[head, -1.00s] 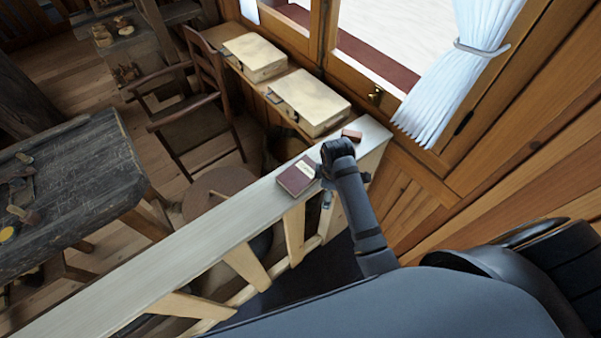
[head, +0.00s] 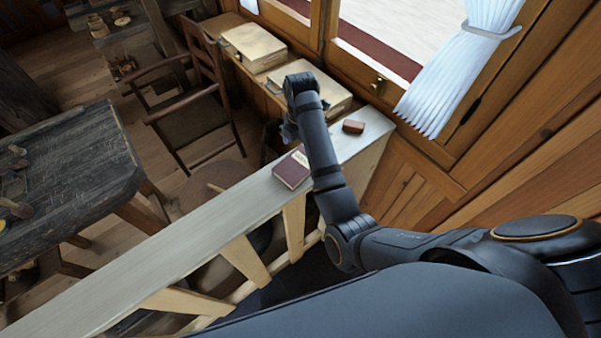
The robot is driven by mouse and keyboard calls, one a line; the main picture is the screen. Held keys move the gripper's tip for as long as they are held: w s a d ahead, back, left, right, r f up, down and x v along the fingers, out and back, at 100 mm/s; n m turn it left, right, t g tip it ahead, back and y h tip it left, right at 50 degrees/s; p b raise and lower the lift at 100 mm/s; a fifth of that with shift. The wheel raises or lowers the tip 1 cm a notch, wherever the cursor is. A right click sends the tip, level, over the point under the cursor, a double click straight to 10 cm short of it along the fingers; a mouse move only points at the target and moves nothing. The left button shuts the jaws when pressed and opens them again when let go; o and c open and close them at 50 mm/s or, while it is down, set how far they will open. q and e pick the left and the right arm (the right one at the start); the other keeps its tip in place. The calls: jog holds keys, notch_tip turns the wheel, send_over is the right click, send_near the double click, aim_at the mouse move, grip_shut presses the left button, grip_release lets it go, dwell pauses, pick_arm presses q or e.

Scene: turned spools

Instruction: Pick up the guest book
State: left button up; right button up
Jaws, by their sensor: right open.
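The guest book (head: 290,174) is a small dark red book with a pale label on its cover. It lies flat on the pale railing ledge, and my right arm covers its right edge. My right gripper (head: 284,133) is open. It hangs above the ledge at the book's far side, apart from it as far as I can see, and is partly hidden behind my own arm. My left gripper is not in view.
A small reddish-brown block (head: 353,126) sits on the ledge right of my arm. Two pale wooden boxes, one at the left (head: 254,46) and one partly behind my arm (head: 335,92), stand under the window. The ledge (head: 150,258) is clear toward the lower left.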

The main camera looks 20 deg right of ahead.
aim_at(302, 164)
jog(key=shift+f, duration=0.25)
jog(key=f+b, duration=0.4)
jog(key=f, duration=0.1)
jog(key=shift+s+f, duration=0.1)
jog(key=shift+s, duration=0.15)
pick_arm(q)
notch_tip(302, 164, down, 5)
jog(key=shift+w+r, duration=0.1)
pick_arm(e)
jog(key=shift+c, duration=0.3)
jog(key=shift+s+d, duration=0.15)
jog(key=shift+s, duration=0.1)
jog(key=c, duration=1.2)
jog(key=shift+w, duration=0.15)
grip_shut()
